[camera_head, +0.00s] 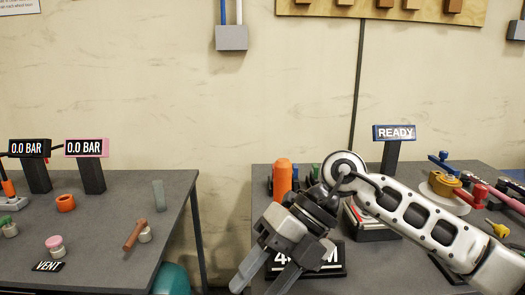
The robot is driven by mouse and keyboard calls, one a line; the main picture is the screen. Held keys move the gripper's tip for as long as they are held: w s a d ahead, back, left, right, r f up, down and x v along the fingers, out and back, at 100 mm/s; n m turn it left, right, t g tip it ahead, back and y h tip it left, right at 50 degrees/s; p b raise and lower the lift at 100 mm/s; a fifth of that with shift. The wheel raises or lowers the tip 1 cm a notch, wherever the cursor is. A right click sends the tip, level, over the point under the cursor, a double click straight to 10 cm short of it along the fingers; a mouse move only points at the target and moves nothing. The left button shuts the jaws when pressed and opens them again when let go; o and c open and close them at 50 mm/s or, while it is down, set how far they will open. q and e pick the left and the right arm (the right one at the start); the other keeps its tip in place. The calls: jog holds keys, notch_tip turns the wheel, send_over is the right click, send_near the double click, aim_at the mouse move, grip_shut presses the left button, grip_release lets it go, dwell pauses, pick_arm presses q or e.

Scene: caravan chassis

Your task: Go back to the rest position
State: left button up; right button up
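My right arm comes in from the right, and its gripper (258,287) hangs low over the front left edge of the right table (388,262). Its two fingers point down and to the left, with a gap between them and nothing visible in the gap. The gripper and arm hide part of a black plate with white lettering (335,262) and other items behind them. My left gripper is not in view.
An orange cylinder (282,178), a READY sign (394,133) and a yellow-brass fitting (454,186) stand on the right table. The left table (105,222) holds two 0.0 BAR displays (87,148) and small parts. A gap separates the tables; a teal object (172,280) sits low there.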

jog(key=s+a+r+m+g+y+p, duration=0.1)
jog(key=s+a+r+m+g+y, duration=0.1)
jog(key=s+a+r+y, duration=0.6)
jog(key=w+d+f+m+t+y+p, duration=0.1)
jog(key=w+d+m+t+y, duration=0.25)
jog(key=m+t, duration=0.45)
jog(key=w+d+f+m+t+y, duration=0.1)
jog(key=w+d+m+t+y, duration=0.1)
jog(key=w+m+t+y, duration=0.4)
jog(key=w+d+f+m+t+h, duration=0.1)
jog(key=d+f+m+t+h, duration=0.5)
jog(key=f+m+t+h, duration=0.5)
jog(key=s+d+f+m+g+h+p, duration=0.1)
jog(key=s+d+f+m+g+h, duration=0.3)
jog(key=f, duration=0.4)
jog(key=s+d+f+m+g+h, duration=0.4)
jog(key=s+d+f+m+h, duration=0.2)
jog(key=s+f+m, duration=0.1)
notch_tip(320, 180, down, 2)
jog(key=shift+s+d+f+m+h+p, duration=0.15)
jog(key=shift+s+m+h+p, duration=0.2)
jog(key=shift+s, duration=0.4)
